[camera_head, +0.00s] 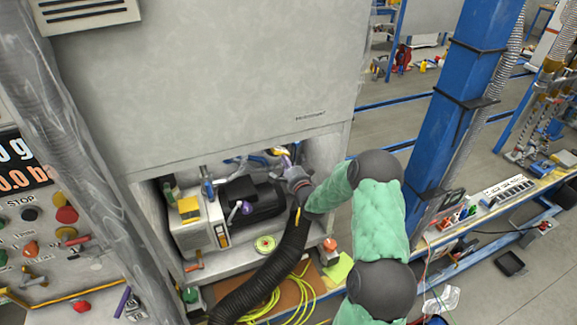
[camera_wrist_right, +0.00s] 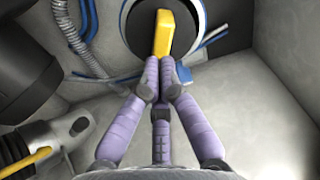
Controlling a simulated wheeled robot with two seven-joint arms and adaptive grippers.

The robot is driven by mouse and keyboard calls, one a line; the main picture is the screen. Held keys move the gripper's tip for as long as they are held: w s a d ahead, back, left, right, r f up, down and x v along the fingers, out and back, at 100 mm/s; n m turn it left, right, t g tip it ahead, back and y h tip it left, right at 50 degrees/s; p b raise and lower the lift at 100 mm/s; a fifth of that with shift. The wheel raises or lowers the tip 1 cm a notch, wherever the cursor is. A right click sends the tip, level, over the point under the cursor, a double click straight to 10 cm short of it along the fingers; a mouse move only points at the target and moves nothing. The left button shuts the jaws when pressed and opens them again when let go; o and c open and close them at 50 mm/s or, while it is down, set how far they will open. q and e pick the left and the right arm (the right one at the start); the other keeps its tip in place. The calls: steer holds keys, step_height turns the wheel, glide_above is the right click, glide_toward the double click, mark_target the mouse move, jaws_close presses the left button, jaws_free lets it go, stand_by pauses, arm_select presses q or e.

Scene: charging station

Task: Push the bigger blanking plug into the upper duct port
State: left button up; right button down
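My right gripper (camera_wrist_right: 162,75) has its purple-grey fingers closed together on a yellow grip piece (camera_wrist_right: 163,32), which I take for the handle of the blanking plug. Right behind it is a dark round face inside a pale ring, the duct port (camera_wrist_right: 204,20) in the wall. I cannot tell whether the dark face is the plug's body or the port's opening, nor how deep the plug sits. In the head view the right gripper (camera_head: 285,160) reaches into the recess under the grey cabinet and is small and partly hidden. The left gripper is not in view.
A black ribbed hose (camera_head: 262,280) rises into the recess beside my right wrist. A black motor-like unit (camera_head: 262,198) and a pale box (camera_head: 203,232) stand left of it. Blue cables (camera_wrist_right: 214,38) run beside the port. The cabinet's front (camera_head: 200,90) overhangs the recess.

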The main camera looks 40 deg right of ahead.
mark_target(279, 151)
steer(key=shift+w+d, duration=0.1)
steer(key=shift+w, duration=0.35)
steer(key=shift+b+x, duration=1.5)
steer(key=shift+x, duration=1.2)
stand_by(0.7)
steer(key=v, duration=1.4)
steer(key=shift+s+b, duration=0.4)
steer(key=shift+b, duration=0.05)
